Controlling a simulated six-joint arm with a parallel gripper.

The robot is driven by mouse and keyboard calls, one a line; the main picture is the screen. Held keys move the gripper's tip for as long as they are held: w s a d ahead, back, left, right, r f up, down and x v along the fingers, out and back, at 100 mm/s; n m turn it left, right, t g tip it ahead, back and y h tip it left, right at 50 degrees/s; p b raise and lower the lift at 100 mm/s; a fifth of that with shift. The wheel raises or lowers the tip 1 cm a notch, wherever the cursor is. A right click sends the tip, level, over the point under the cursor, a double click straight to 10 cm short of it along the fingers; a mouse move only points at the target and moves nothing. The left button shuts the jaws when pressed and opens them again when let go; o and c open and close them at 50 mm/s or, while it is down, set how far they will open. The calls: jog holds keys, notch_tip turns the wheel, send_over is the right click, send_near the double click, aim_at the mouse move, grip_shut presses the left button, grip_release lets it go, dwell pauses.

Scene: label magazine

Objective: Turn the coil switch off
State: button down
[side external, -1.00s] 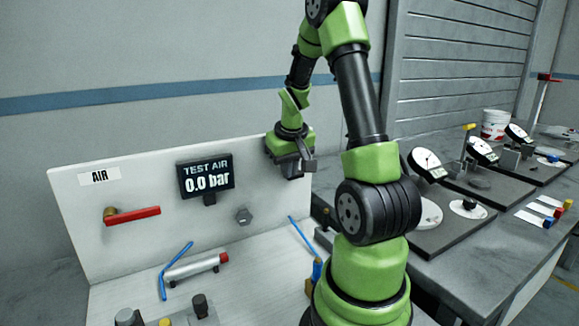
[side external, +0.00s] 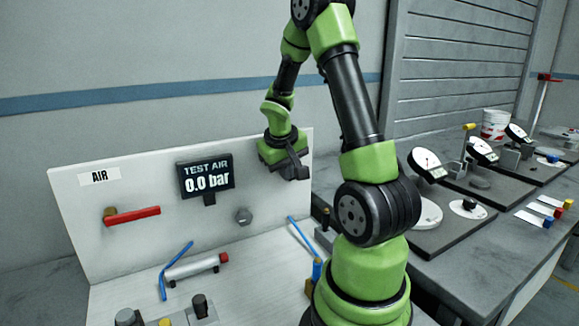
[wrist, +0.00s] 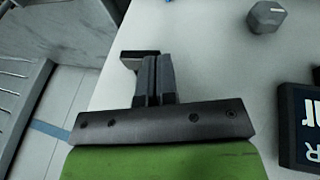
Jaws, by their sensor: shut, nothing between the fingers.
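My gripper (side external: 298,172) is in front of the right end of the upright white panel (side external: 140,240), right of the display. In the wrist view its two fingers (wrist: 157,62) are together with nothing between them. A box with knobs stands at the bottom edge of the side view: a dark knob (side external: 200,304), a grey knob (side external: 125,317) and a yellow piece (side external: 165,322) show, partly cut off. I cannot tell which part is the coil switch. My gripper is well above and right of this box.
The panel carries a red-handled air valve (side external: 132,216), a display (side external: 206,176) reading 0.0 bar, and a grey hex fitting (side external: 243,216), also in the wrist view (wrist: 265,16). A silver cylinder (side external: 193,268) and blue hoses lie on the bench. Dial gauges (side external: 427,165) stand right.

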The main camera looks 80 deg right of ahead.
jog(key=shift+w+a+f+n+g+h, duration=0.2)
jog(key=shift+f+n+g+h, duration=0.15)
jog(key=shift+g+h, duration=0.55)
notch_tip(320, 180, down, 3)
jog(key=n+g+h, duration=0.1)
jog(key=g+h, duration=0.3)
jog(key=h, duration=0.2)
jog(key=shift+w+a+g, duration=0.1)
jog(key=shift+g, duration=0.3)
jog(key=shift+s+d+f, duration=0.2)
jog(key=shift+f, duration=0.35)
dwell(0.6)
dwell(0.4)
